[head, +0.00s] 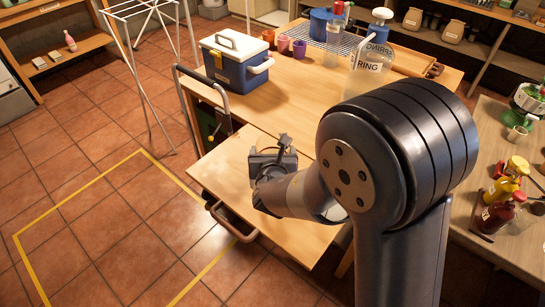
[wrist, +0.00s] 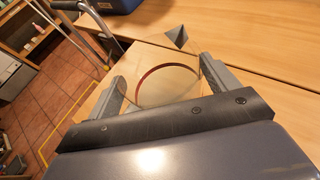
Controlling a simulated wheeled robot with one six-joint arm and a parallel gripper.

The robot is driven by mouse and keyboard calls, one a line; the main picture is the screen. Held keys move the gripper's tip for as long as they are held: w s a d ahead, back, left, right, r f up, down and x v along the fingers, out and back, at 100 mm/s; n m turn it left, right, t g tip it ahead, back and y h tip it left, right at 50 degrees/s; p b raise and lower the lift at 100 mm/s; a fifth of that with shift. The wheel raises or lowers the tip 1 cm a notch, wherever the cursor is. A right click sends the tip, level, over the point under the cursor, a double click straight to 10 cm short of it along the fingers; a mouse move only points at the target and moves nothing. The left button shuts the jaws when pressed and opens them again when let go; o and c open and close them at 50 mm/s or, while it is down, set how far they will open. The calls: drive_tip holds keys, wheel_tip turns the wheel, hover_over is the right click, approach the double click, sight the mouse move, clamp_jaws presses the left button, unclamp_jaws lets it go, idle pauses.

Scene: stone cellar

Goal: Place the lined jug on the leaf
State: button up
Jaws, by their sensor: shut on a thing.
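My gripper (head: 272,160) is over the leaf (head: 222,172), the lower wooden panel at the table's front left. In the wrist view my gripper (wrist: 162,90) is shut on a clear round vessel with a dark red line around it, which I take to be the lined jug (wrist: 168,86). The wood shows through it. In the head view I cannot make out the jug behind my gripper and arm. Whether its base touches the leaf cannot be told. The leaf also shows in the wrist view (wrist: 146,54), beyond the fingers.
On the main table (head: 290,108) stand a blue cooler with a white lid (head: 237,62), several small cups, a wire rack and a large clear jar (head: 368,72). A bent metal rail (head: 205,80) rises by the cooler. Bottles (head: 497,213) stand on the right counter.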

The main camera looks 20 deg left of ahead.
drive_tip(key=shift+f, duration=0.65)
drive_tip(key=shift+f, duration=0.1)
drive_tip(key=o, duration=1.7)
drive_tip(key=shift+o, duration=0.2)
drive_tip(key=v, duration=1.2)
